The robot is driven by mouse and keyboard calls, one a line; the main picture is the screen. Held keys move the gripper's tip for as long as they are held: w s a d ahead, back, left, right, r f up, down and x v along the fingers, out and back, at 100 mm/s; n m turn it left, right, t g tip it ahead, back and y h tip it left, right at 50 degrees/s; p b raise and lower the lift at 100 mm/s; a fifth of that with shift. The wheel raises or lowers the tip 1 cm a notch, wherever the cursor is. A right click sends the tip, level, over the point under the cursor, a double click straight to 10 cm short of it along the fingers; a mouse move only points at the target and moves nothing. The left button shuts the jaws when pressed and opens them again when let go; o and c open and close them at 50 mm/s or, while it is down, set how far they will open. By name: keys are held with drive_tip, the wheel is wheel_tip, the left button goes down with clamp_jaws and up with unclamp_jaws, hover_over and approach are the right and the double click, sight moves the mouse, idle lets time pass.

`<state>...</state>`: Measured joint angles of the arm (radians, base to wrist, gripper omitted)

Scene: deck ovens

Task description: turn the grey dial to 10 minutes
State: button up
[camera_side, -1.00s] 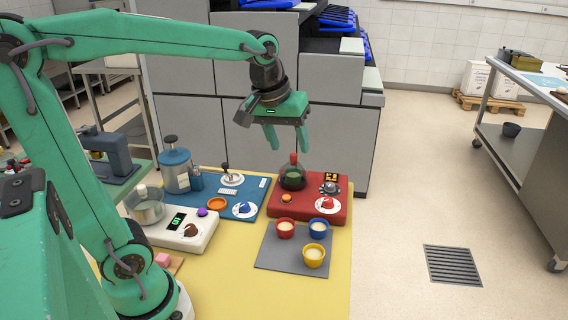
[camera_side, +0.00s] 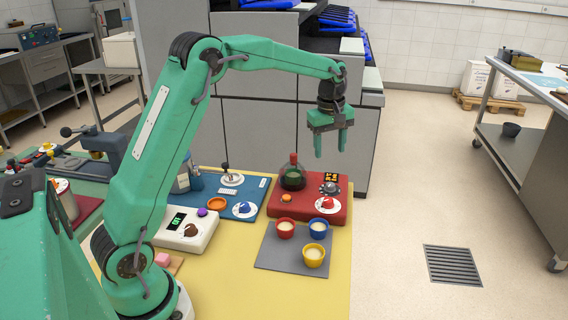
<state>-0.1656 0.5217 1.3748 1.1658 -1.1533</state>
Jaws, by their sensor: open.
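The grey dial (camera_side: 329,188) sits on the red unit (camera_side: 312,212), on the yellow table. Just behind it is a small black display (camera_side: 331,177) with orange digits too small to read. My gripper (camera_side: 331,153) points down with its two green fingers apart and nothing between them. It hangs in the air above the back of the red unit, apart from the dial.
A dark round flask (camera_side: 293,175) stands left of the grey dial on the same unit. A red knob (camera_side: 327,203) is in front of the dial. Several cups, one yellow (camera_side: 314,257), stand on a grey mat (camera_side: 272,258). Grey ovens (camera_side: 250,115) rise behind.

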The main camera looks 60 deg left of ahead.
sight(330, 184)
drive_tip(key=w+a+f+n, duration=0.1)
drive_tip(key=f, duration=0.1)
drive_tip(key=w+f+n, duration=0.1)
drive_tip(key=f, duration=0.1)
drive_tip(key=w+a+f, duration=0.1)
drive_tip(key=w+f, duration=0.1)
drive_tip(key=shift+a+f+n+g, duration=0.3)
drive_tip(key=shift+n+g, duration=0.1)
drive_tip(key=shift+f, duration=3.9)
drive_tip(key=c, duration=1)
